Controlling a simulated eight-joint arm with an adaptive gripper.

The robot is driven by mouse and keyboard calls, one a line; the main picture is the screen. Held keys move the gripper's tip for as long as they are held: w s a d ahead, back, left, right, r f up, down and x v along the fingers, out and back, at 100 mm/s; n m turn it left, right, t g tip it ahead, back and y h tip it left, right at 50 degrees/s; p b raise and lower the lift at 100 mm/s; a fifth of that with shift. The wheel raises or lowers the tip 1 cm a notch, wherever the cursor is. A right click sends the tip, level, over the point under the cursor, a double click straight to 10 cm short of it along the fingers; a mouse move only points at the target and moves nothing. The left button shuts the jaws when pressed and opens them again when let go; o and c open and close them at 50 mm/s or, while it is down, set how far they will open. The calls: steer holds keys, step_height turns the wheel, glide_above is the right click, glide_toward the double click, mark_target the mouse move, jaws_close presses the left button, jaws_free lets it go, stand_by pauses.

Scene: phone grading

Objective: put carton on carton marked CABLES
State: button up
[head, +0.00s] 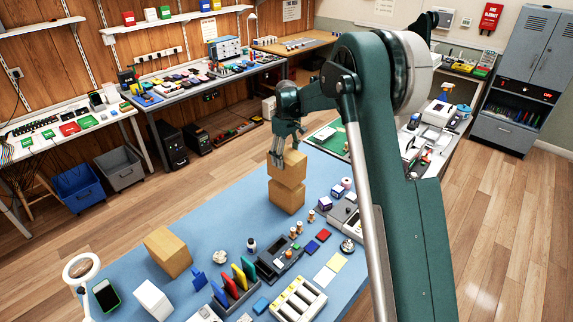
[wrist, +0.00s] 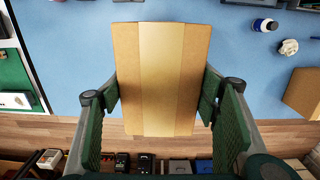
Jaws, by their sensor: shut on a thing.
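My gripper (head: 277,150) is shut on a brown carton (head: 291,166) near the far edge of the blue table. The held carton shows in the wrist view (wrist: 162,75) between the two green fingers, with a paler tape strip down its middle. In the head view it is right above another brown carton (head: 287,196) that stands on the table. The two look stacked or nearly so; I cannot tell whether they touch. A third brown carton (head: 167,252) stands at the table's left. No CABLES marking is readable on any carton.
The blue table (head: 225,215) is clear left of the stack. Toward the front are a rack of coloured panels (head: 237,278), a dark tray device (head: 280,262), a white box (head: 152,299), a phone (head: 106,295) and a crumpled white ball (head: 219,257). Small purple boxes (head: 325,204) stand right of the stack.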

steer(key=shift+f, duration=1.8)
steer(key=shift+f, duration=0.15)
steer(key=o, duration=1.4)
step_height(320, 180, up, 12)
steer(key=shift+r, duration=0.15)
